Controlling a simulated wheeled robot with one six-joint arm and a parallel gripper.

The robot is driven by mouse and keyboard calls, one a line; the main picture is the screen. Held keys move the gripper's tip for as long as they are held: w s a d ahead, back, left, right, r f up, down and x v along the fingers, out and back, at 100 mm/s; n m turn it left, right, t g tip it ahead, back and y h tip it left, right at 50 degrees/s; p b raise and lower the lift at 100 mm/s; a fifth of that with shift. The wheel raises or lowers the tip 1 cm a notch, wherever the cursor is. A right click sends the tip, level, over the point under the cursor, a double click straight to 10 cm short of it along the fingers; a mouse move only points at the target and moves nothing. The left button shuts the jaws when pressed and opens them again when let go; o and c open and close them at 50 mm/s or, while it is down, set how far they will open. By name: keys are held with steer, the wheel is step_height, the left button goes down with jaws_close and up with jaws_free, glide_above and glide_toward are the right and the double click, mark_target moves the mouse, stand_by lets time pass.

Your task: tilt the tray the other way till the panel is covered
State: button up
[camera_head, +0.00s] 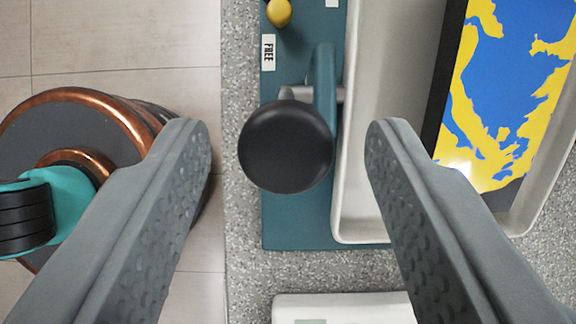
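My gripper (287,135) is open. Its two grey fingers stand on either side of a round black knob (286,147), with a gap on each side. The knob sits on a teal lever (324,75) beside the tray. The pale tray (356,190) lies to the right, its near right part behind my right finger. In it is a dark-edged panel (504,160), with blue and yellow patches, running out of the frame at the top and right. Both colours show widely. I cannot tell which way the tray tilts.
A teal base plate (292,228) lies under the lever on a speckled grey counter (245,285). A small yellow knob (279,12) and a "FREE" label (268,52) are at the top. A white object (345,308) lies at the bottom edge. Tiled floor (130,40) is left.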

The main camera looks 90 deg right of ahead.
steer(key=shift+r, duration=0.1)
steer(key=v, duration=1.7)
steer(key=shift+s+r, duration=0.1)
steer(key=s+d+f+m+t+h, duration=0.1)
steer(key=s+m+t+h, duration=0.2)
steer(key=s+m+t, duration=0.5)
steer(key=s+d+f+m+t+h, duration=0.1)
steer(key=s+f+m+t+h, duration=0.1)
steer(key=s+m+t, duration=0.7)
steer(key=s+h, duration=0.1)
steer(key=s, duration=0.5)
steer(key=shift+s+f+m+h, duration=0.25)
steer(key=shift+s+m+h, duration=0.05)
steer(key=shift+s+h, duration=0.1)
